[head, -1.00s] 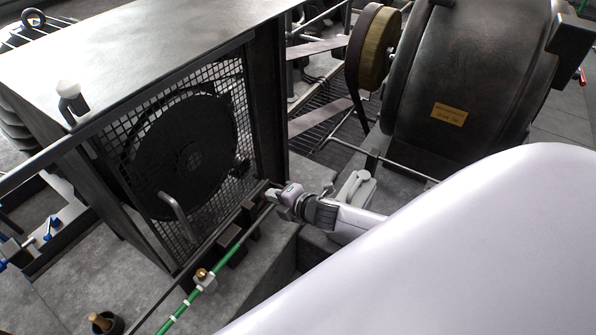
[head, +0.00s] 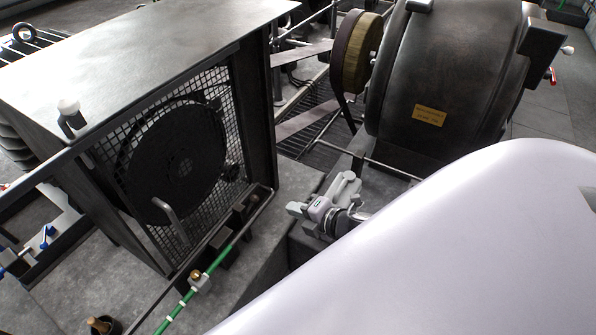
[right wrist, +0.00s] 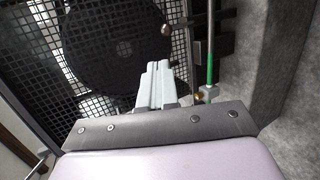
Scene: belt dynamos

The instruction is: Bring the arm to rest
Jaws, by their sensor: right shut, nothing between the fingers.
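My right gripper (head: 298,209) is in the middle of the head view, right of the mesh guard and in front of the large dark machine. Its fingers are shut together with nothing between them. In the right wrist view the closed pale fingers (right wrist: 157,84) point toward the mesh and the round dark disc behind it. The gripper stands apart from the guard frame. My white arm covers the lower right of the head view. My left gripper does not show.
A mesh guard (head: 232,110) with a metal handle (head: 170,220) fronts the dark housing (head: 140,50) at left. A green pipe with a brass fitting (head: 195,274) runs along its base. A belt pulley (head: 350,55) and a drum-shaped machine (head: 440,70) stand behind. Grey floor lies between.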

